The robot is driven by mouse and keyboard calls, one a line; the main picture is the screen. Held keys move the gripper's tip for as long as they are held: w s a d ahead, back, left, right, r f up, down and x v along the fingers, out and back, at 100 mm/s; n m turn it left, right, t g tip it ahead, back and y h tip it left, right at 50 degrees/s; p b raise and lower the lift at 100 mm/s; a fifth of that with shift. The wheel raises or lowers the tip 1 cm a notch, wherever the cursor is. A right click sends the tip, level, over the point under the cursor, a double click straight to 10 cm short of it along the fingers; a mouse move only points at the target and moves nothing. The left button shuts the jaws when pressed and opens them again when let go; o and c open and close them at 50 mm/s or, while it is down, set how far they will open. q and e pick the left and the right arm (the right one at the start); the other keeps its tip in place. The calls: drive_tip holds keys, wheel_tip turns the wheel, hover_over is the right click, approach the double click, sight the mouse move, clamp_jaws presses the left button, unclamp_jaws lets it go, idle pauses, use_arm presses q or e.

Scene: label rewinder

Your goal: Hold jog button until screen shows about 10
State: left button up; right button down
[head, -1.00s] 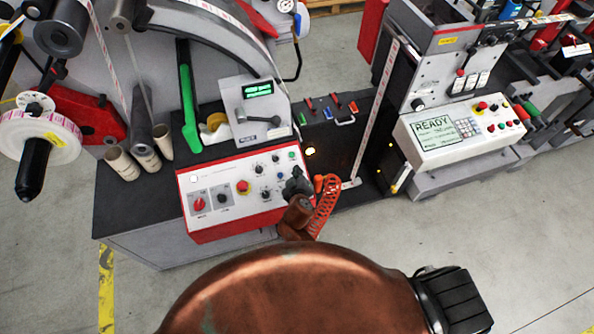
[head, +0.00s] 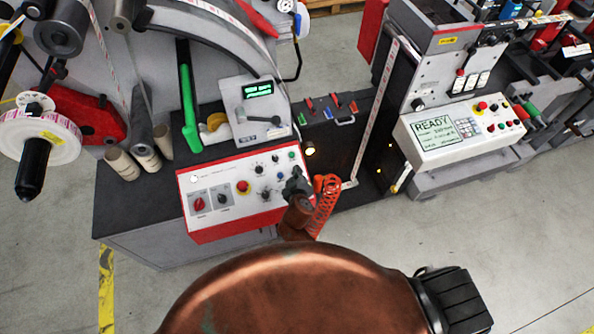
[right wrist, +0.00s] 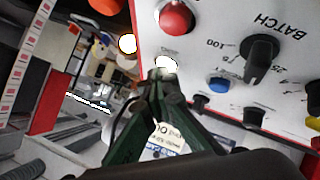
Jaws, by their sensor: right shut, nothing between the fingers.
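My right gripper (head: 296,180) is over the right end of the white control panel (head: 222,190) on the red-edged box. In the right wrist view its fingers (right wrist: 164,76) are shut and empty, with the tips at a pale, bright round button (right wrist: 165,64); they look to be touching it, but how far it is pressed I cannot tell. A red button (right wrist: 175,18), a blue button (right wrist: 218,85) and a black BATCH knob (right wrist: 261,57) are around it. A small green-lit screen (head: 258,89) is on the grey unit behind; its characters are too small to read. My left gripper is not in view.
A second machine with a READY screen (head: 436,129) stands to the right.

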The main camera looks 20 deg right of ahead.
idle(0.6)
drive_tip(key=shift+s+r+p, duration=0.25)
drive_tip(key=shift+r+p, duration=0.55)
drive_tip(key=shift+p, duration=0.05)
drive_tip(key=shift+r, duration=0.1)
drive_tip(key=r+p, duration=0.2)
drive_tip(key=s+r+p, duration=0.1)
drive_tip(key=r+p, duration=0.1)
drive_tip(key=shift+s+r+p, duration=0.2)
drive_tip(key=shift+r+p, duration=0.1)
